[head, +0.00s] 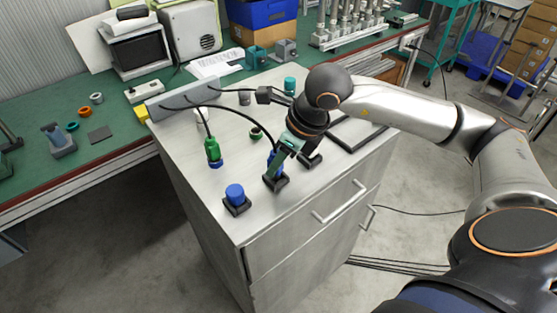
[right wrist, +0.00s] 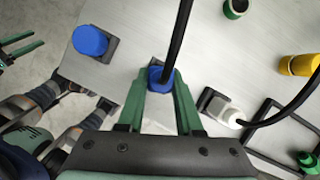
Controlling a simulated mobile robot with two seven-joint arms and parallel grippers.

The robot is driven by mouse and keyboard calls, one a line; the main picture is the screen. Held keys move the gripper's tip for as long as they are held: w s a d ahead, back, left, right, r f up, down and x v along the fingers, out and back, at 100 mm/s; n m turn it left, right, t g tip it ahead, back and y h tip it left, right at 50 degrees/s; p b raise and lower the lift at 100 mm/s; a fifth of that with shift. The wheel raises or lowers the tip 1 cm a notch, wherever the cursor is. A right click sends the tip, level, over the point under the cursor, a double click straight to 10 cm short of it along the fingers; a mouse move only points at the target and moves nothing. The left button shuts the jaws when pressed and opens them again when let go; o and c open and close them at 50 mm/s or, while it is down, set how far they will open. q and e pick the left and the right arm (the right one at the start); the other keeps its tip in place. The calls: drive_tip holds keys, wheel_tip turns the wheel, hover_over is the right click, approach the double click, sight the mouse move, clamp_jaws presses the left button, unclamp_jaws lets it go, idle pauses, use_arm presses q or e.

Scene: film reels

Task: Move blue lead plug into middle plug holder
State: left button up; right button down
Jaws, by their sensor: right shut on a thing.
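My right gripper (head: 281,160) is shut on the blue lead plug (head: 274,157), which has a black cable. The plug also shows between the green fingertips in the right wrist view (right wrist: 161,76). It stands at the middle plug holder (head: 275,183), a small black block near the cabinet's front edge. I cannot tell whether the plug is seated in it or just above. A blue cap (head: 235,193) sits on the left holder (head: 237,209). The right holder (head: 312,161) is partly behind my gripper. My left gripper (right wrist: 22,46) shows only in the right wrist view, with fingers apart.
A white plug (right wrist: 228,112) sits by the right holder. A yellow connector (right wrist: 299,65) and a black frame (head: 355,132) lie to the right. Cables arch over the top.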

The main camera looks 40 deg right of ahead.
idle(0.6)
drive_tip(key=shift+f+b, duration=0.7)
drive_tip(key=shift+b, duration=0.25)
drive_tip(key=c, duration=0.8)
unclamp_jaws()
drive_tip(key=shift+r, duration=0.1)
drive_tip(key=shift+c, duration=0.2)
drive_tip(key=p+v, duration=0.5)
drive_tip(key=v, duration=0.6)
drive_tip(key=shift+s, duration=0.1)
